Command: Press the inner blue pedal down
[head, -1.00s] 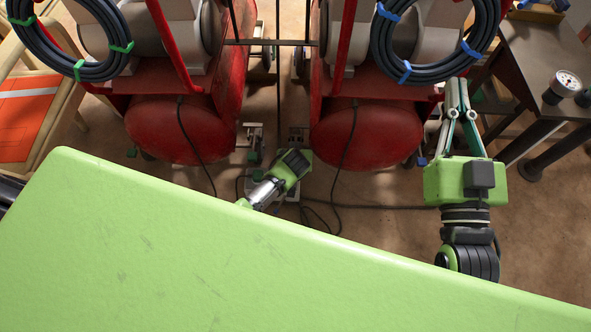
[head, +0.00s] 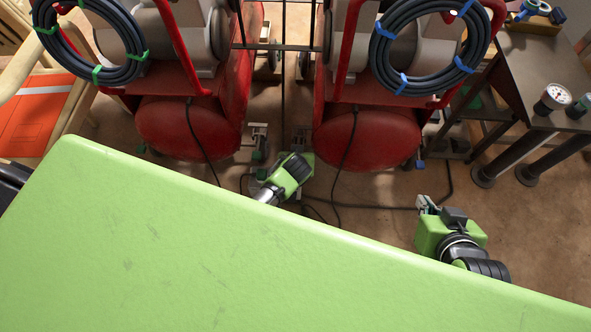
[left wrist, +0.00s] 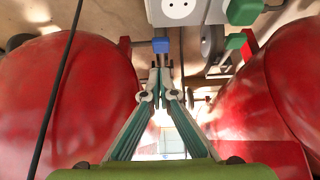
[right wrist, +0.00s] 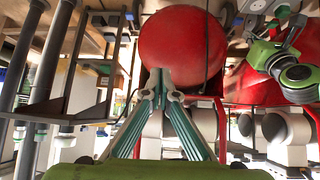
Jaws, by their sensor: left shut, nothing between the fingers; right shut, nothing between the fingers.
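A small blue pedal (left wrist: 160,45) shows in the left wrist view, just beyond the fingertips of my left gripper (left wrist: 160,73). The left fingers are shut and empty, lined up with the pedal; I cannot tell whether they touch it. In the head view the body of my left gripper (head: 290,174) hangs between the two red tanks and hides its fingers and this pedal. My right gripper (head: 427,204) is shut and empty, low on the right, apart from the pedals. Its fingers (right wrist: 160,80) point toward a red tank in the right wrist view. Another blue pedal (head: 420,164) is beside the right tank.
Red tanks (head: 188,130) and (head: 365,135) flank the gap. Green pedals (left wrist: 243,12) and (left wrist: 236,41) and a white socket (left wrist: 180,10) are near the blue pedal. Dark cables cross the floor. A dark bench (head: 535,75) with gauges stands right. A green surface (head: 200,240) fills the foreground.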

